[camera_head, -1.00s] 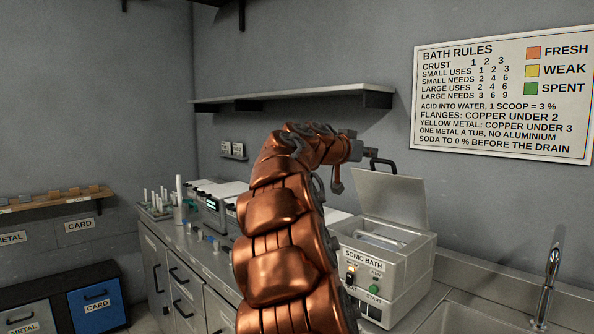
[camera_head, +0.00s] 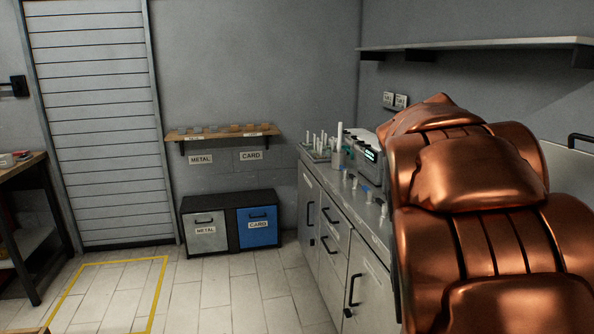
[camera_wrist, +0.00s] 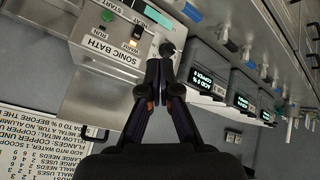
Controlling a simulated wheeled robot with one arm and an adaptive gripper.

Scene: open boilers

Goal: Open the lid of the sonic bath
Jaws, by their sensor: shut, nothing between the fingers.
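The sonic bath (camera_wrist: 120,52) is a light grey box in the wrist view, its labelled front panel tilted in the picture. Its lid (camera_head: 566,172) stands raised at the right edge of the head view, with a black handle (camera_head: 580,140) at its top. The handle also shows in the wrist view (camera_wrist: 95,133). My gripper (camera_wrist: 159,66) is shut and empty, its fingertips in front of the bath near the panel's end. My copper arm hides the bath's body in the head view, and the tub opening is not clearly visible.
A counter (camera_head: 345,200) with small vials and a grey device (camera_head: 362,150) runs along the wall. Dark units with lit displays (camera_wrist: 207,78) stand beside the bath. Metal and card bins (camera_head: 205,232) stand at the back. The floor at left is clear.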

